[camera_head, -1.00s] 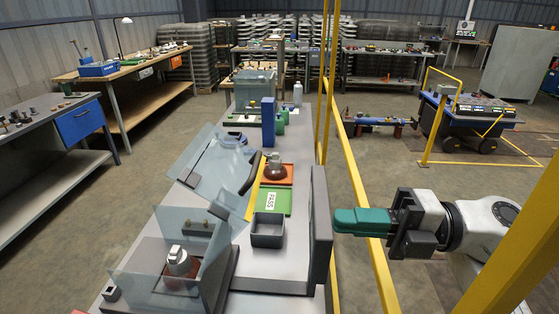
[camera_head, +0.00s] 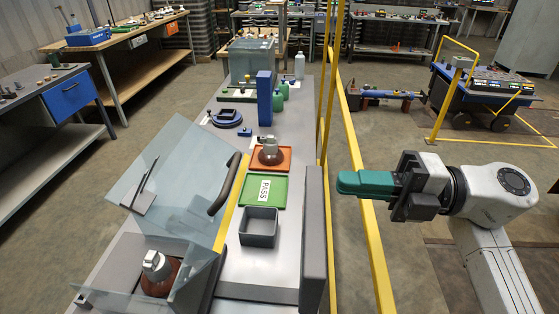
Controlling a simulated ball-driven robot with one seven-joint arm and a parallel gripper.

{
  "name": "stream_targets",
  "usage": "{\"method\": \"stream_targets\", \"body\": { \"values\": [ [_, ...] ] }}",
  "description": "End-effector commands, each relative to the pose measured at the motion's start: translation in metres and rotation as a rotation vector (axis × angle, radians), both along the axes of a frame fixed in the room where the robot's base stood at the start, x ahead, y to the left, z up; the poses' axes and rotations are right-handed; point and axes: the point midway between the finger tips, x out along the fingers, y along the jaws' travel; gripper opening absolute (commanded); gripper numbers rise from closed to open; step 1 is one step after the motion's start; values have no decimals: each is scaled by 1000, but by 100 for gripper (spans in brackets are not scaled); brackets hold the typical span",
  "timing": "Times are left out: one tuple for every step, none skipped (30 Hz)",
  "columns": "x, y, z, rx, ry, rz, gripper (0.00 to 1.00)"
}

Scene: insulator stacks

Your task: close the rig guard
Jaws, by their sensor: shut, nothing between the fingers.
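The rig guard (camera_head: 172,185) is a clear panelled cover, tilted up and open, on the left of the long grey bench. A dark curved handle (camera_head: 224,185) runs along its right side. Below it, inside the clear-walled rig (camera_head: 125,255), stands a brown insulator with a grey metal cap (camera_head: 158,270). My gripper (camera_head: 340,183) has green fingers, is shut and empty, and points left. It is right of the bench, by the yellow rail, well apart from the guard.
Yellow posts and rails (camera_head: 352,140) and a dark upright panel (camera_head: 314,240) stand between my gripper and the bench. On the bench are a green PASS tray (camera_head: 282,191), an orange tray (camera_head: 284,163) with an insulator, a grey bin (camera_head: 259,227) and a blue block (camera_head: 265,98).

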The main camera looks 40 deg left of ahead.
Motion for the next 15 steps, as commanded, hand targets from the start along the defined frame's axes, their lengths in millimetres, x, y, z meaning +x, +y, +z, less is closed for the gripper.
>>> {"method": "stream_targets", "body": {
  "values": [
    [-2, 3, 1, 0, 0, 2, 0],
    [-3, 5, 1, 1, 0, 2, 0],
    [-5, 8, 2, 0, 1, 3, 0],
    [-7, 11, 2, 0, 1, 3, 0],
    [-10, 14, 3, 1, 2, 4, 0],
    [-13, 19, 3, 1, 2, 4, 0],
    [-16, 24, 4, 1, 2, 4, 0],
    [-19, 29, 4, 0, 1, 4, 0],
    [-23, 36, 5, 0, 1, 5, 0],
    [-26, 41, 5, 1, 2, 4, 0],
    [-29, 46, 5, 1, 2, 4, 0],
    [-34, 53, 6, 0, 1, 6, 0],
    [-37, 58, 6, 0, 1, 4, 0],
    [-40, 63, 6, 0, 1, 4, 0],
    [-44, 70, 6, 1, 2, 5, 0]
  ]
}}
